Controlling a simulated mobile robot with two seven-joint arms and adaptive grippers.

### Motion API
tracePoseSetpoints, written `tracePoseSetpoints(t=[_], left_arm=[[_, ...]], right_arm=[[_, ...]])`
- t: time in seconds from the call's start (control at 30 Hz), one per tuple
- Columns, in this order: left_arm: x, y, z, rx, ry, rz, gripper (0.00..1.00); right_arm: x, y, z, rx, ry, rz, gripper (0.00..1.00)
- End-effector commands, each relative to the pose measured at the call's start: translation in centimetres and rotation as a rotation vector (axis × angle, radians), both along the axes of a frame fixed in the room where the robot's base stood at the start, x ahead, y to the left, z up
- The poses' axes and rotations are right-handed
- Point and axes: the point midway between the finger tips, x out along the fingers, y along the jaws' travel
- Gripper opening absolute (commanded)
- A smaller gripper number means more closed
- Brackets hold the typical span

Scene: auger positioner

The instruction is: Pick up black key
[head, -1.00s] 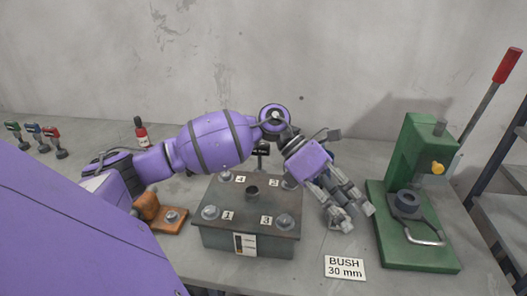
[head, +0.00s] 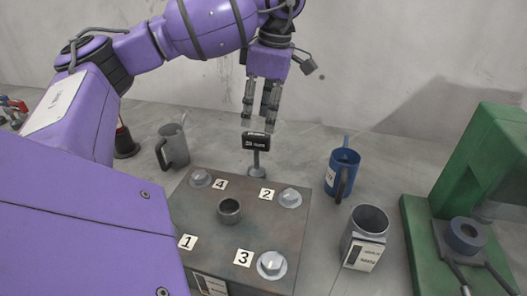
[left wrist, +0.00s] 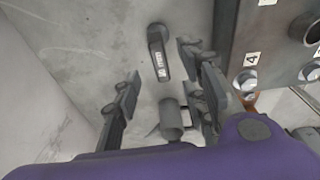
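The black key (head: 256,141) stands upright behind the metal block, with a flat black head bearing white lettering and a grey foot below. It also shows in the left wrist view (left wrist: 158,55), ahead of the fingers. My left gripper (head: 262,126) points down just above and behind the key's head, apart from it as far as I can tell. In the left wrist view its fingers (left wrist: 160,85) are spread with nothing between them. My right gripper is not in view.
The metal block (head: 200,225) carries bolts numbered 1 to 4 and a central bush (head: 229,210). A grey mug (head: 173,150) stands left of the key; a blue mug (head: 343,172) and a labelled metal cup (head: 365,235) stand right. A green press (head: 480,170) is far right.

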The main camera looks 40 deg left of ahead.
Motion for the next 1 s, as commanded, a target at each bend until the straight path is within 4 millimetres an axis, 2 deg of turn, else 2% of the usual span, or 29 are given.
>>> tracePoseSetpoints(t=[0.33, 0.5, 0.6, 0.8, 0.83, 1.0], left_arm=[[-0.5, 1.0, -3.9, 0.001, 0.002, 0.001, 0.39], [-0.6, 1.3, -6.3, -0.001, 0.0, -0.001, 0.39], [-0.7, 1.4, -6.9, 0.0, -0.001, -0.001, 0.39], [-0.7, 1.4, -7.1, -0.001, -0.002, -0.001, 0.39], [-0.7, 1.4, -7.1, -0.001, -0.002, -0.001, 0.38], [-0.7, 1.4, -7.0, -0.001, -0.002, 0.0, 0.15]], right_arm=[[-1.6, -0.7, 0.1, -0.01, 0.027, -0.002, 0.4], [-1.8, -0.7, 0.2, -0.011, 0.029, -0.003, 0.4], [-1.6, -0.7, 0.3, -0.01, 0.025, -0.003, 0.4], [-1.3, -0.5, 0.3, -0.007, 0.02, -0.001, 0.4], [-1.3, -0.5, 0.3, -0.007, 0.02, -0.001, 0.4], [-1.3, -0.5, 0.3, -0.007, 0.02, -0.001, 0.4]])
